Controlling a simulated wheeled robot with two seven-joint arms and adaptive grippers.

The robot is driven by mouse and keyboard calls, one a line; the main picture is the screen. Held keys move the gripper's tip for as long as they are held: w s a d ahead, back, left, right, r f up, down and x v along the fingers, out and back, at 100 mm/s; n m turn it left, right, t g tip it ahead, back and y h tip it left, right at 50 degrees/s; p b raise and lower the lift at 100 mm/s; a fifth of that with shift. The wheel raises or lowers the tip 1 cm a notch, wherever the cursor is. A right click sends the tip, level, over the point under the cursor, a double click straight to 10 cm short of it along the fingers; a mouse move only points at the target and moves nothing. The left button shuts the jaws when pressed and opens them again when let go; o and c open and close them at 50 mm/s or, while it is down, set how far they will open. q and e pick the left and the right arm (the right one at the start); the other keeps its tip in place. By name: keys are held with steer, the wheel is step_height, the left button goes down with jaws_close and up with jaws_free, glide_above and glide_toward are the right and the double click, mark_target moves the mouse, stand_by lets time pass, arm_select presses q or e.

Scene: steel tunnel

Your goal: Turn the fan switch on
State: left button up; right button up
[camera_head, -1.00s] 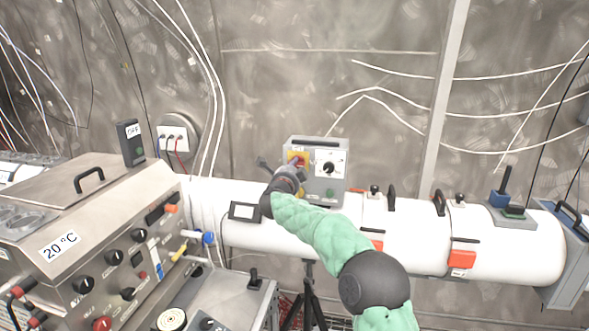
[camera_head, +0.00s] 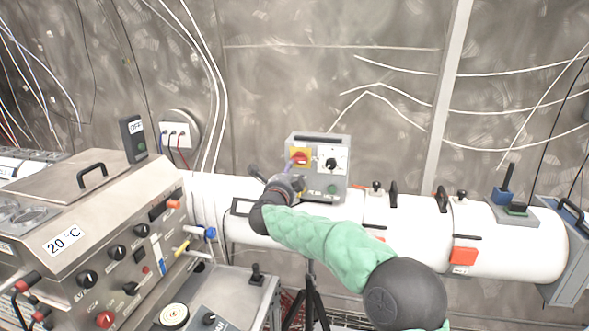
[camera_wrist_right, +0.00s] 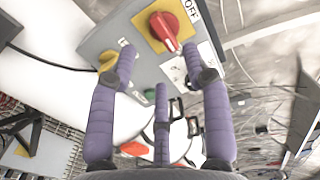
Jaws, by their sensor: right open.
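A grey control box (camera_head: 327,190) stands on the white tube. It carries a red rotary switch (camera_head: 300,157) on a yellow plate and a black knob (camera_head: 331,164) on a white plate. In the right wrist view the red switch (camera_wrist_right: 165,28) is beyond the fingertips, beside a label reading OFF. My right gripper (camera_head: 285,183) is just in front of and below the red switch. Its purple fingers (camera_wrist_right: 160,60) are spread, with nothing between them, apart from the switch. A lower left panel has a black knob (camera_head: 209,318) and a partly cut-off label ending in "AN". My left gripper is out of view.
A metal machine (camera_head: 60,240) with several knobs and a 20 °C sign fills the left. The white tube (camera_head: 405,235) runs right with black handles and orange tags. A tripod (camera_head: 311,300) stands below. A small OFF box (camera_head: 133,138) is at the back left.

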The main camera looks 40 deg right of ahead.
steer(key=v, duration=0.4)
stand_by(0.6)
